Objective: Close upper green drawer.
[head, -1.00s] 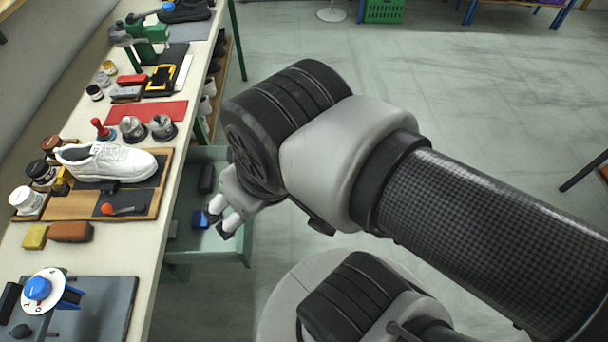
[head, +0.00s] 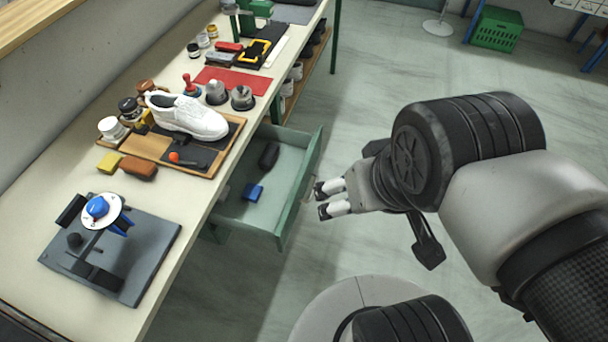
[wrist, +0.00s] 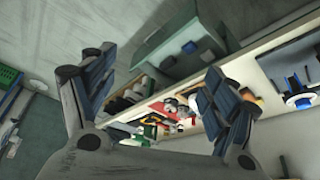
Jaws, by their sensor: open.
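The green drawer (head: 284,238) stands pulled out from under the workbench, on its right side in the head view. Inside it lie a blue block (head: 253,192) and a dark object (head: 269,155). My gripper (head: 322,200) is open and empty, just to the right of the drawer's front panel, with its fingertips pointing at it. I cannot tell whether they touch. In the wrist view the two fingers (wrist: 150,95) are spread wide, and the drawer (wrist: 180,47) shows beyond them. A lower drawer is not clearly visible.
The workbench (head: 165,245) holds a white shoe (head: 188,116) on a wooden board, a grey plate (head: 125,240) with a blue-knobbed device, and several small jars and tools. A green crate (head: 496,30) stands on the floor at the back. Floor right of the drawer is clear.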

